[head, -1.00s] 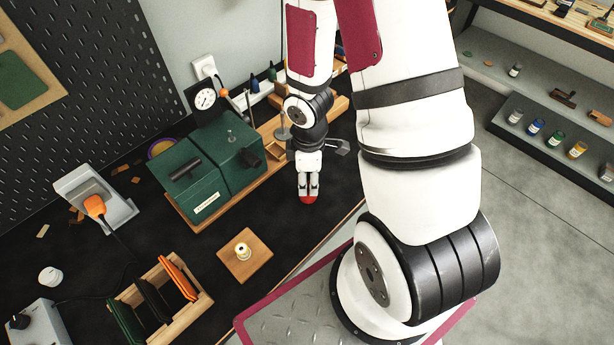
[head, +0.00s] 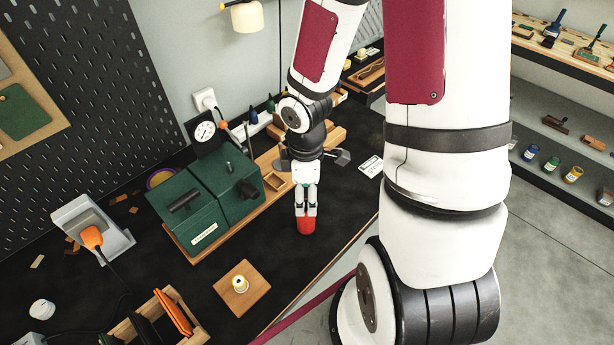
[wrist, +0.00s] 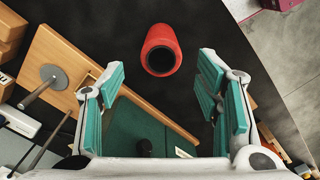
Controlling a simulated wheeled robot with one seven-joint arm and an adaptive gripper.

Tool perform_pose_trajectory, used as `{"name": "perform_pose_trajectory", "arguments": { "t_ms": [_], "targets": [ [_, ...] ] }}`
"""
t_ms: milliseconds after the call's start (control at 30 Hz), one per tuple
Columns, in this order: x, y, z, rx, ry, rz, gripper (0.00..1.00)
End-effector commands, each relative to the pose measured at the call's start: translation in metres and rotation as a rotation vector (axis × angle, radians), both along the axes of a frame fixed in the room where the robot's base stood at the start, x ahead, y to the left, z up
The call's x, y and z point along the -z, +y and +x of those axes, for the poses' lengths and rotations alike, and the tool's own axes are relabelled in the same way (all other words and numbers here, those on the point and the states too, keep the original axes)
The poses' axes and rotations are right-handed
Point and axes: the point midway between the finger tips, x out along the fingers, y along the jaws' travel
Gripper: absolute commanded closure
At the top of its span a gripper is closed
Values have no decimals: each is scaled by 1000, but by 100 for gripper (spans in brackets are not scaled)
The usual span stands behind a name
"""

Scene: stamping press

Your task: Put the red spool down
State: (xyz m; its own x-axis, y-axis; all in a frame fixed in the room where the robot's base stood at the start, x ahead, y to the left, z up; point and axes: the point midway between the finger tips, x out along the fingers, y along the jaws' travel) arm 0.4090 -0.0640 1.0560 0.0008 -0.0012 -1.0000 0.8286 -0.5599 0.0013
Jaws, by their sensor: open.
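The red spool (head: 305,226) stands on the black worktop in front of the green box, just below my fingertips in the head view. In the wrist view the spool (wrist: 161,48) shows its dark hollow end toward the camera. It lies ahead of the gap between the fingers, with clear space to both teal pads. My gripper (head: 305,208) points down at it and is open, with nothing between the pads. The spool's underside is hidden.
Left of the spool is the green box (head: 205,208) on a wooden base. A wooden square (head: 257,283) with a small white and yellow spool lies nearer the front. A wooden rack (head: 125,332) stands at front left. The worktop's front edge runs close on the right.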

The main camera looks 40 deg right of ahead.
Motion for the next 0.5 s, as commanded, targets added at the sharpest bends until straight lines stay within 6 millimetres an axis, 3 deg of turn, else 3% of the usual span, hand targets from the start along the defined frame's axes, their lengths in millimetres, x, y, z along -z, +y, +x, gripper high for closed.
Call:
{"name": "perform_pose_trajectory", "arguments": {
  "t_ms": [200,500],
  "targets": [
    [-40,-1,-2,3,-2,-2,41],
    [-65,-1,0,19,-8,-16,41]
  ]
}}
